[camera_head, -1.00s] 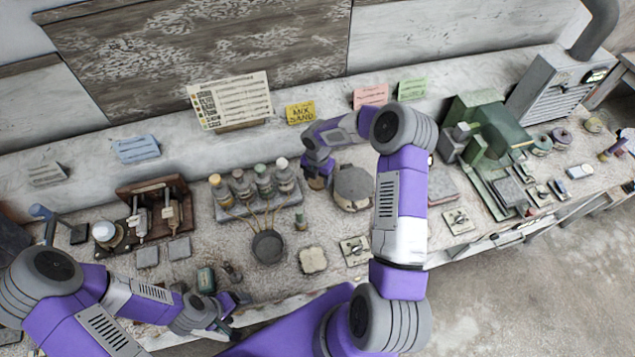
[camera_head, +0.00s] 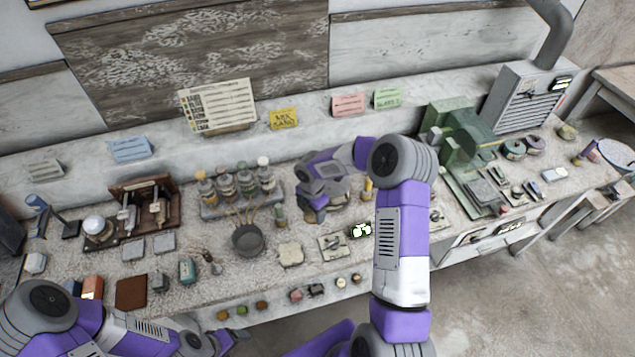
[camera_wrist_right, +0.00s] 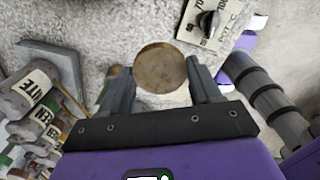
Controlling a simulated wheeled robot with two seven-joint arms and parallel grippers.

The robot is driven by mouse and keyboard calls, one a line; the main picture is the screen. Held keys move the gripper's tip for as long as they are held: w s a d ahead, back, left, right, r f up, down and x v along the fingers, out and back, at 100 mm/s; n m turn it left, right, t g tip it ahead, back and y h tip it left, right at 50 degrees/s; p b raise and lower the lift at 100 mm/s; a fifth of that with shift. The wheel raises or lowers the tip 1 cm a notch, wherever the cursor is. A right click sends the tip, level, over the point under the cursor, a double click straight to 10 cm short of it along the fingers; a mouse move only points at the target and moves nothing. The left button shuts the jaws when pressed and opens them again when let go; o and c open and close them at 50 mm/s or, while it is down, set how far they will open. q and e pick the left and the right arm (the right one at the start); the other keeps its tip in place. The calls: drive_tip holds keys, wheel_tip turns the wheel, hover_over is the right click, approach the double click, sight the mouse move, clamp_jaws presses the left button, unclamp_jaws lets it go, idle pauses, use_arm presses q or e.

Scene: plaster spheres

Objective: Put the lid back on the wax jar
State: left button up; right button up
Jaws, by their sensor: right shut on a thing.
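My right gripper (camera_head: 313,213) is over the middle of the bench, just right of a small jar (camera_head: 281,214) that may be the wax jar; I cannot be sure. In the right wrist view the gripper (camera_wrist_right: 162,90) is shut on a round, brass-coloured disc, the lid (camera_wrist_right: 160,67), held between both fingertips. Part of a small tan and green thing (camera_wrist_right: 106,82) shows behind the left finger there, mostly hidden. The lid cannot be made out in the head view. My left gripper (camera_head: 236,337) is low at the front left, and its fingers are unclear.
A rack of labelled jars (camera_head: 238,190) stands left of my right gripper, with a dark pan (camera_head: 248,240) in front of it. A dial plate (camera_head: 333,245) lies in front right. A round stone block (camera_head: 340,187) is partly behind my right gripper. A green machine (camera_head: 460,150) stands right.

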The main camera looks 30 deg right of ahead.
use_arm(q)
wheel_tip(320, 180, down, 12)
drive_tip(key=b, duration=1.1)
drive_tip(key=shift+f+b, duration=0.15)
drive_tip(key=shift+b, duration=0.15)
use_arm(e)
drive_tip(key=s+a+m, duration=0.8)
drive_tip(key=a+m, duration=0.2)
drive_tip(key=m, duration=1)
drive_tip(key=shift+m, duration=0.3)
use_arm(q)
drive_tip(key=shift+c, duration=0.2)
